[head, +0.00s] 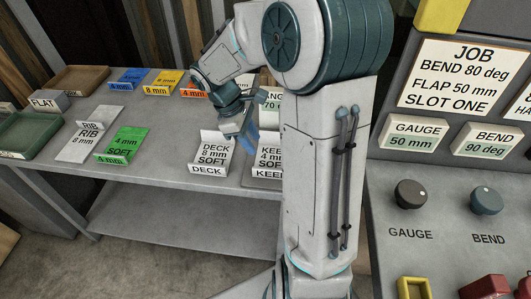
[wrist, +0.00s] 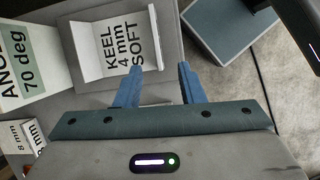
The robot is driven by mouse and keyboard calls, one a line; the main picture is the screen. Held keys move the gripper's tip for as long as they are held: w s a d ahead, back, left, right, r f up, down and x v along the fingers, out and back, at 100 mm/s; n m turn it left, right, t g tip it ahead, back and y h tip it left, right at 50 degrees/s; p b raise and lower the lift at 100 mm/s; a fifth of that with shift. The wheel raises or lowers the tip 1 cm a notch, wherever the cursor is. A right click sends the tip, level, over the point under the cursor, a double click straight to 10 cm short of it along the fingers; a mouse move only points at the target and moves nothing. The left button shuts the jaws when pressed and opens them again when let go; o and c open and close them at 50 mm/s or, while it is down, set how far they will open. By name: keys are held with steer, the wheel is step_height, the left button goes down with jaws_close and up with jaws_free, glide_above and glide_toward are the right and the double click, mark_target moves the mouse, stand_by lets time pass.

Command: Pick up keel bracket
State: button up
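In the head view the keel bracket (head: 267,160) is at the table's right, partly hidden by my arm. My gripper (wrist: 158,68) is open, with two blue fingers apart and nothing between them. In the head view my gripper (head: 250,136) hangs over the table between the deck and keel pieces.
The deck bracket (head: 208,155) stands left of the keel bracket. The angle card (wrist: 17,68), marked 70 deg, is close by. Rib piece (head: 88,143), green 4 mm sheet (head: 124,143), other coloured sheets and trays are farther left. A control panel (head: 450,210) with knobs stands at right.

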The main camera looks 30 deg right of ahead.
mark_target(272, 169)
steer(key=shift+n, duration=0.5)
steer(key=x, duration=0.3)
steer(key=w+x, duration=0.1)
steer(key=x, duration=0.5)
steer(key=shift+w+d+f, duration=0.15)
steer(key=shift+d+f, duration=0.1)
steer(key=shift+f, duration=0.05)
steer(key=shift+s+p+x, duration=0.2)
steer(key=shift+p+x, duration=0.05)
steer(key=shift+x, duration=1.05)
steer(key=shift+s+p+x, duration=0.2)
steer(key=shift+x, duration=1.1)
steer(key=shift+d+r, duration=0.1)
steer(key=shift+r, duration=0.05)
jaws_close()
